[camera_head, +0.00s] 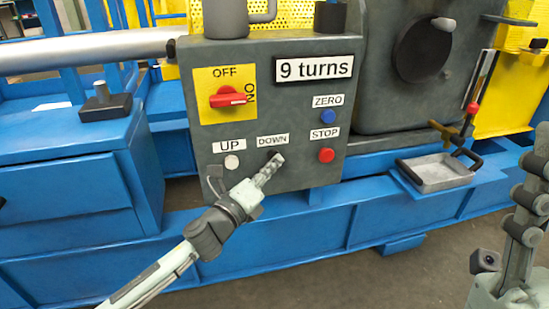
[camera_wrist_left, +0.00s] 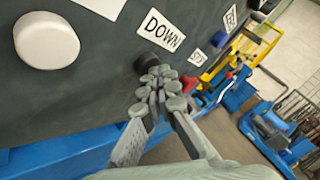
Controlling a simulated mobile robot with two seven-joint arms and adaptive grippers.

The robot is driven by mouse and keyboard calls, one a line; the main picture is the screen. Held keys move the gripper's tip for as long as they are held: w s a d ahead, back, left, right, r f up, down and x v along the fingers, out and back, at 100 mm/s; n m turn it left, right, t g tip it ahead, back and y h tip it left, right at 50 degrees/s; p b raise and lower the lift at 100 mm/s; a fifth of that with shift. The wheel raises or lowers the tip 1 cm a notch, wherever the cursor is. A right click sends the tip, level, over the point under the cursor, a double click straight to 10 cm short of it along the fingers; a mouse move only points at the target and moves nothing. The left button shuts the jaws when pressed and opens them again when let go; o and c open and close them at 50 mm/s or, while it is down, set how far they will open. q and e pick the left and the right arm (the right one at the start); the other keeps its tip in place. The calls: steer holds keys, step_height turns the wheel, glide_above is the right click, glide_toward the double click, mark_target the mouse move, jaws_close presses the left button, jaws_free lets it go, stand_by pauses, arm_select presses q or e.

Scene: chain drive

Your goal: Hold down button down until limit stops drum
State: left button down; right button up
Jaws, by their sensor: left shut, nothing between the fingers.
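The grey control box (camera_head: 290,100) carries a DOWN label (camera_head: 272,141) above a dark button, mostly hidden behind my fingertips in the head view. In the left wrist view the black DOWN button (camera_wrist_left: 146,63) shows just beyond the fingertips. My left gripper (camera_head: 275,163) is shut and empty, its tips at the button; the wrist view shows it too (camera_wrist_left: 160,78). They seem to touch it, but I cannot tell how far it is pressed. The display (camera_head: 314,68) reads "9 turns". My right gripper (camera_head: 528,200) is at the right edge, partly cut off. I cannot make out the drum for certain.
The white UP button (camera_head: 232,162) is left of my left gripper; the red STOP button (camera_head: 326,155) and blue ZERO button (camera_head: 328,117) are right. The red switch (camera_head: 228,97) is above. A metal tray (camera_head: 438,173) and blue frame (camera_head: 300,232) lie right and below.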

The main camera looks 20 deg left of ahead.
arm_select(q)
steer(key=shift+s+d, duration=0.5)
steer(key=shift+s, duration=0.3)
steer(key=s+d, duration=0.1)
steer(key=s, duration=0.1)
steer(key=s+d, duration=0.1)
steer(key=s, duration=0.1)
steer(key=shift+d, duration=0.4)
stand_by(0.3)
